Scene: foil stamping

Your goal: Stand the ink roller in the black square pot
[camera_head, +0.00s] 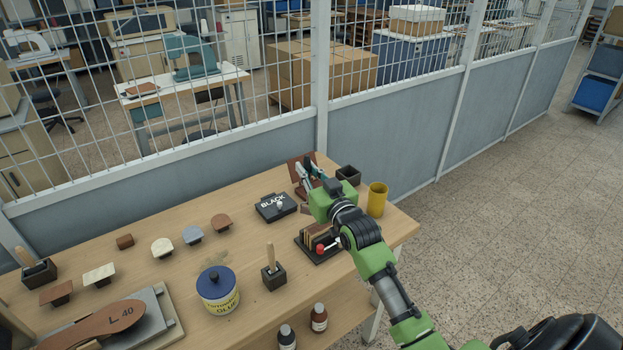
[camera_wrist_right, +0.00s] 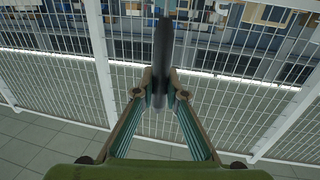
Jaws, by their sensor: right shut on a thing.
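My right gripper (camera_head: 309,173) is at the back right of the bench, with its arm reaching in from the lower right. It is shut on a dark, long thing, taken to be the ink roller, which stands out between the fingers in the right wrist view (camera_wrist_right: 162,60). Its far end is blurred, and I cannot make out its roller part. The black square pot (camera_head: 348,175) stands just right of the gripper near the bench's back edge, and looks empty. My left gripper is not in view.
A brown stand (camera_head: 295,165) is just behind the gripper. A yellow cup (camera_head: 377,199) stands right of the pot. A black ink box (camera_head: 276,207), a slotted rack (camera_head: 319,255), a smaller dark pot with a wooden handle (camera_head: 273,279) and a glue tub (camera_head: 218,291) stand nearby. A mesh partition (camera_head: 395,145) runs behind.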

